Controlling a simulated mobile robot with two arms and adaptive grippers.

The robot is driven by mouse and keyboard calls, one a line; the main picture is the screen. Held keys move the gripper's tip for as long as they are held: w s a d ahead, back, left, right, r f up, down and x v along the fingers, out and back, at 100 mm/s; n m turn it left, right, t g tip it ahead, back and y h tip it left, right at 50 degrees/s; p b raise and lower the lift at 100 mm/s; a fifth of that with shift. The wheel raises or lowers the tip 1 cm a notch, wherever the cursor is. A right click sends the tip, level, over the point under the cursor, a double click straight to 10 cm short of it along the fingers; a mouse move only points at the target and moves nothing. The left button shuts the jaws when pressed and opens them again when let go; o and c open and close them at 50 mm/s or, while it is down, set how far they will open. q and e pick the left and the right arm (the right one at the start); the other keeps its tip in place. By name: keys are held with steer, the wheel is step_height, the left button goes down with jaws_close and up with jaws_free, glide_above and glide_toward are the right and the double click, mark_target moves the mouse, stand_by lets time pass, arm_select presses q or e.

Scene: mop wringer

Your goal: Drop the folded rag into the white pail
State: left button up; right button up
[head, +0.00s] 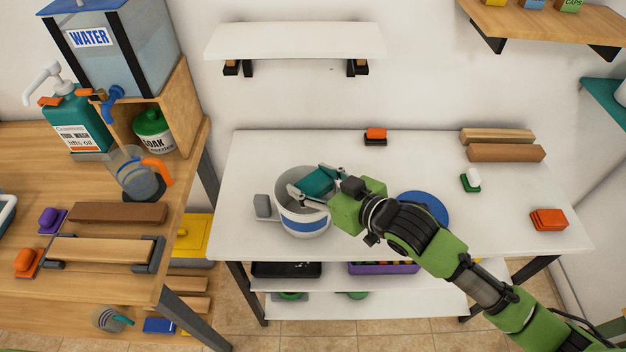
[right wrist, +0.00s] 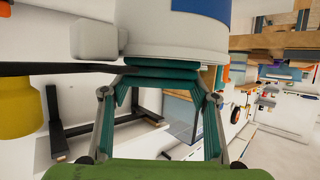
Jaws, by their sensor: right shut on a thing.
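The white pail (head: 303,224) with a blue band stands on the white table, left of its middle, with a grey block-like handle on its left side. My right gripper (head: 315,184) reaches in from the right and is shut on the folded rag (head: 319,182), which is teal. In the head view the rag overlaps the pail's mouth; its exact height over the rim is hard to tell. In the right wrist view the folded rag (right wrist: 162,72) sits between the fingertips (right wrist: 160,92), with the pail (right wrist: 170,35) close beyond it. My left gripper is not in view.
A blue round thing (head: 425,207) lies partly behind my right arm. An orange-and-black block (head: 375,136), wooden bars (head: 505,153), a green brush (head: 470,181) and an orange block (head: 548,219) lie on the white table (head: 270,150). A wooden bench (head: 90,190) stands left.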

steer(key=o, duration=1.1)
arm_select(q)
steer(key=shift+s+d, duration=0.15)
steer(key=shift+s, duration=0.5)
arm_select(e)
steer(key=v, duration=1.2)
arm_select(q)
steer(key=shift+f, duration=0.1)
